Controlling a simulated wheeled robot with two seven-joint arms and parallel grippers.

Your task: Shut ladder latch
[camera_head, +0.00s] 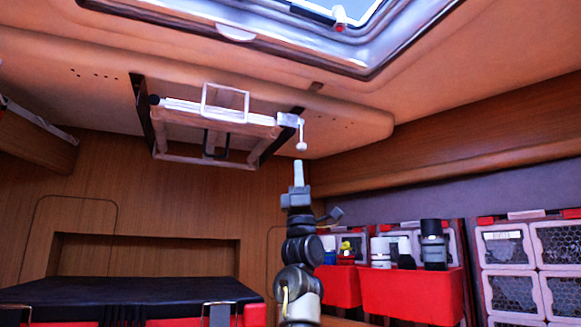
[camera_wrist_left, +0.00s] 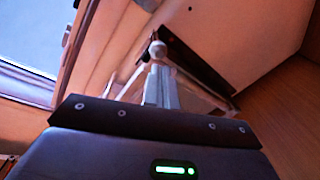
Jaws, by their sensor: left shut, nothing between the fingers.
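The folded ladder (camera_head: 215,109) is held up under the ceiling panel between dark side brackets. At its right end is the pale latch (camera_head: 289,119), with a short lever hanging down to a round white knob (camera_head: 301,146). My left gripper (camera_head: 299,164) points straight up just below the knob, its fingers shut and empty, with a small gap seeming to separate them. In the left wrist view the knob (camera_wrist_left: 157,48) shows just beyond the tips of my shut fingers (camera_wrist_left: 158,68); I cannot tell there whether they touch. My right gripper is not in view.
An open hatch frame (camera_head: 236,32) is overhead. Red bins (camera_head: 411,297) with bottles stand at the lower right, beside mesh-fronted boxes (camera_head: 505,254). A black-topped surface (camera_head: 130,290) is at the lower left. The air around the latch is free below and to the right.

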